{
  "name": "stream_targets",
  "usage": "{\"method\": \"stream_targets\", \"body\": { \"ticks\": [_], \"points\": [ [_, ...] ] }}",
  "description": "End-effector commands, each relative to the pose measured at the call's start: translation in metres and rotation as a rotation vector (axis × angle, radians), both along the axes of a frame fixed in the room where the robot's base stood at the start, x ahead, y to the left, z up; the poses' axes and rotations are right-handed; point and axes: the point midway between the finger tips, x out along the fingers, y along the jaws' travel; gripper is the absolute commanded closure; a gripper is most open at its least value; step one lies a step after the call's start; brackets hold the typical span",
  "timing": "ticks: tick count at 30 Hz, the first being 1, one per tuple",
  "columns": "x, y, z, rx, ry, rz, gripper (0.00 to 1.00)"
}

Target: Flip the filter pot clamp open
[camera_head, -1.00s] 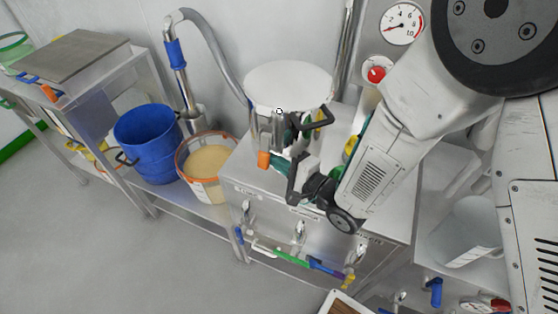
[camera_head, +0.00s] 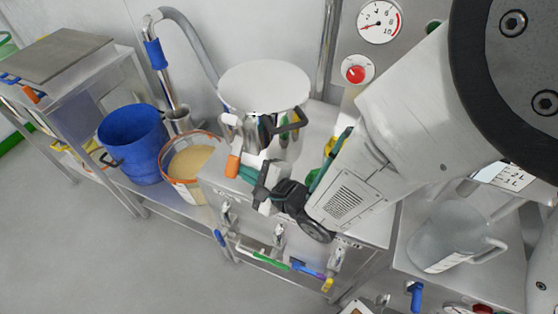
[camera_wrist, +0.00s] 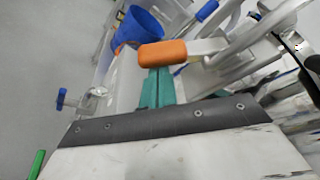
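The filter pot (camera_head: 264,92) stands on the metal cabinet, a shiny pot under a round white lid. Its clamp has a pale lever with an orange grip (camera_head: 233,166), hanging down at the pot's front left side. In the wrist view the orange grip (camera_wrist: 162,53) lies across the picture just beyond my fingertips. My gripper (camera_head: 247,173) is beside the grip, on its right in the head view. Its teal fingers (camera_wrist: 157,88) are together, with nothing visible between them. The tips end at or behind the grip's lower edge; I cannot tell whether they touch.
A blue bucket (camera_head: 132,143) and a tub of pale powder (camera_head: 186,160) stand left of the cabinet. Small valves and coloured handles (camera_head: 270,260) line the cabinet front. A clear jug (camera_head: 450,240) stands at right. A gauge (camera_head: 378,22) is on the panel behind.

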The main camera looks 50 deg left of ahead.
Motion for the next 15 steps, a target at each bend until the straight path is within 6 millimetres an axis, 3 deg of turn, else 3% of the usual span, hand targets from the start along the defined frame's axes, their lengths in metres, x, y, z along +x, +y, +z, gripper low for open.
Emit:
{"method": "stream_targets", "body": {
  "ticks": [6, 15],
  "points": [
    [-0.021, 0.001, 0.010, 0.001, -0.002, 0.017, 1.00],
    [-0.031, -0.004, 0.026, 0.002, -0.003, 0.016, 1.00]
  ]
}}
